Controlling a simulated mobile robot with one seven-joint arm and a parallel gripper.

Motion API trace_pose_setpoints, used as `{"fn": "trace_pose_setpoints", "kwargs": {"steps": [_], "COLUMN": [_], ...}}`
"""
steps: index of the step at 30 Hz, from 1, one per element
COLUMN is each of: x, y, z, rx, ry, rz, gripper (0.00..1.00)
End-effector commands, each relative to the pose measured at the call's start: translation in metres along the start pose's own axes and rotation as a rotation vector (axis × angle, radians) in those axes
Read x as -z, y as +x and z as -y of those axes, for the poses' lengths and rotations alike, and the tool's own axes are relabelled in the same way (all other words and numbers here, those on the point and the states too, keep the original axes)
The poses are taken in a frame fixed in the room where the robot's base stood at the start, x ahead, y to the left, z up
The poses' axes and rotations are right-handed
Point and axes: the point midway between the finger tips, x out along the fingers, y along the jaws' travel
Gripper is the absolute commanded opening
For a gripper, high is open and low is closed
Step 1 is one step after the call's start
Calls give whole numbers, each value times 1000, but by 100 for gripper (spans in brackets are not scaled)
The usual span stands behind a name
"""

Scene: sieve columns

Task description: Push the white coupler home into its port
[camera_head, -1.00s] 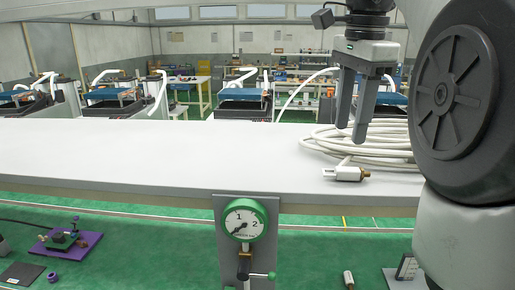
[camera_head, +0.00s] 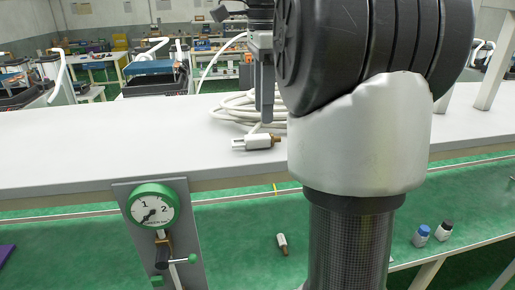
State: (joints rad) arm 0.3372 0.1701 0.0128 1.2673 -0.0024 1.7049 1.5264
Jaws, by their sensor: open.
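A white coupler (camera_head: 258,142) with a brass tip at its right end lies on its side on the grey-white shelf, in front of a coil of white hose (camera_head: 238,107). My gripper (camera_head: 265,114) points down just above and behind the coupler, apart from it in the picture. It is open and holds nothing; its two fingers overlap in this view. A similar small white piece with a brass end (camera_head: 282,244) lies on the green surface below. I cannot tell which fitting is the port; a brass fitting (camera_head: 163,241) shows under the gauge.
A green-rimmed gauge (camera_head: 153,206) sits on a grey panel (camera_head: 121,195) in front of the shelf (camera_head: 100,150), with a green-tipped lever below. The shelf's left part is clear. My arm covers the right middle.

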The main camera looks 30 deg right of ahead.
Motion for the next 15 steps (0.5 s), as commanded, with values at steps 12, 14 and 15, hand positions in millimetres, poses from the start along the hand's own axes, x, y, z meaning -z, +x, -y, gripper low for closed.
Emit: {"fn": "trace_pose_setpoints", "kwargs": {"steps": [12,14,15], "x": [0,0,0], "y": [44,53,59], "z": [-3,-4,-4], "rx": [-2,-2,-1], "ry": [0,0,0], "rz": [0,0,0], "gripper": [42,42,42]}}
